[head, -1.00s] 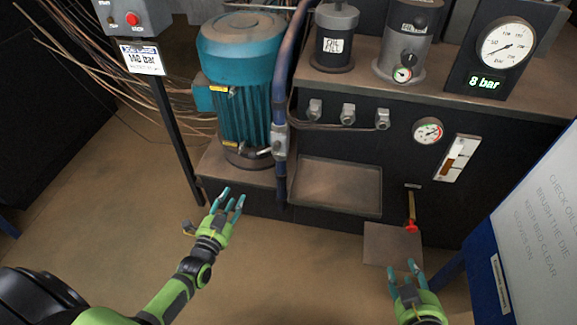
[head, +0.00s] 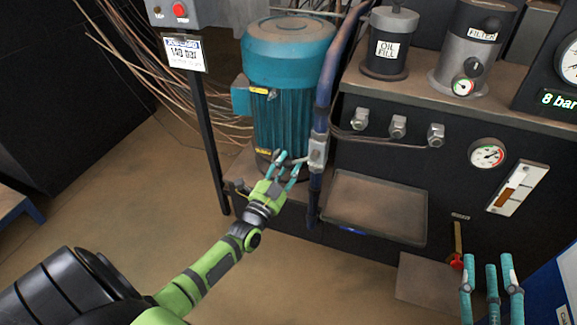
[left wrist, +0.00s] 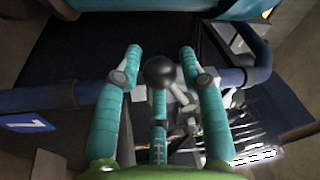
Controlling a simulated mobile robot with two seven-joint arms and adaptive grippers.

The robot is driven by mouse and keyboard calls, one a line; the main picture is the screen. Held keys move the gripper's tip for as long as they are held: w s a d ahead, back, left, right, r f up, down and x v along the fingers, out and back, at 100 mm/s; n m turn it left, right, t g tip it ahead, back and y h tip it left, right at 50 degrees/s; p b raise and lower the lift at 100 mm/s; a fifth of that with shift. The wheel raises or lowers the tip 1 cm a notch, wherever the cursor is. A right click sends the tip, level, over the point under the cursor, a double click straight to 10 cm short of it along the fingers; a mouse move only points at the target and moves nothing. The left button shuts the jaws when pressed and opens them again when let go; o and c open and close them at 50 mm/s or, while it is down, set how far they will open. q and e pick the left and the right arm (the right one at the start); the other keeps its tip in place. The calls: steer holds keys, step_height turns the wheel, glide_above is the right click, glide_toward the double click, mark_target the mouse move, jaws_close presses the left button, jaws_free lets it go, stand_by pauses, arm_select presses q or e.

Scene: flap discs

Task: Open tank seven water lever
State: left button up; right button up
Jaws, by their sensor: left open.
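A grey valve body (head: 317,152) sits on the upright blue pipe (head: 322,105) beside the teal motor. In the left wrist view, a lever with a black ball knob (left wrist: 160,71) lies between my left fingers, with the blue pipe (left wrist: 40,98) behind. I cannot tell whether the fingers touch the knob. My left gripper (head: 289,158) is open by the valve, its fingers hiding most of the lever in the head view. A blue tag with a white mark (left wrist: 27,123) hangs by the pipe; its number is unclear. My right gripper (head: 491,268) is open and empty at lower right.
The teal motor (head: 287,85) stands behind the left gripper. A shallow tray (head: 375,205) lies to the right of the pipe. A red-tipped lever (head: 457,258) hangs near my right gripper. A post with a 140 bar sign (head: 184,55) stands left.

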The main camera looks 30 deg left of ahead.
arm_select(q)
steer(key=shift+w+r, duration=0.1)
steer(key=shift+w, duration=0.35)
jaws_close()
arm_select(e)
steer(key=shift+s+a+r+t+y, duration=0.1)
steer(key=shift+s+r+t+y, duration=0.1)
steer(key=shift+r, duration=0.2)
steer(key=shift+s+a+r+t+y, duration=0.1)
steer(key=shift+r+t+y, duration=0.1)
steer(key=shift+r, duration=0.2)
